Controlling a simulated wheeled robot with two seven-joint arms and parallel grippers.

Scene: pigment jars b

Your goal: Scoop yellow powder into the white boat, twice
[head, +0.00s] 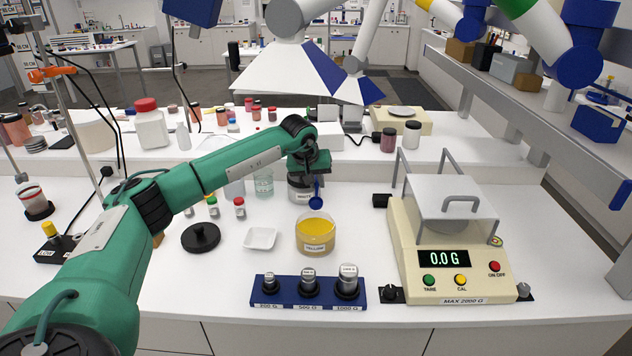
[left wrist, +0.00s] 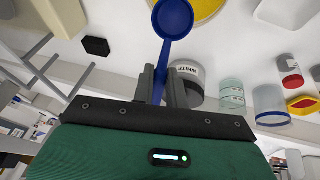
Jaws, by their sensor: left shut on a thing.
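My left gripper (head: 314,172) is shut on the handle of a blue scoop (head: 316,203), which points down. The scoop's bowl hangs just above the open jar of yellow powder (head: 315,236), apart from the powder as far as I can tell. In the left wrist view the scoop's round bowl (left wrist: 173,20) is in front of the fingers (left wrist: 163,84), with part of the yellow powder (left wrist: 207,8) behind it. I see no powder in the bowl. The white boat (head: 261,239) sits left of the jar and looks empty. My right gripper is not in view.
A black knobbed lid (head: 201,237) lies left of the boat. A blue weight block (head: 308,290) stands in front of the jar. A balance (head: 452,240) reading 0.0 G stands to the right. A jar labelled WHITE (head: 299,191) and a glass beaker (head: 263,183) stand behind.

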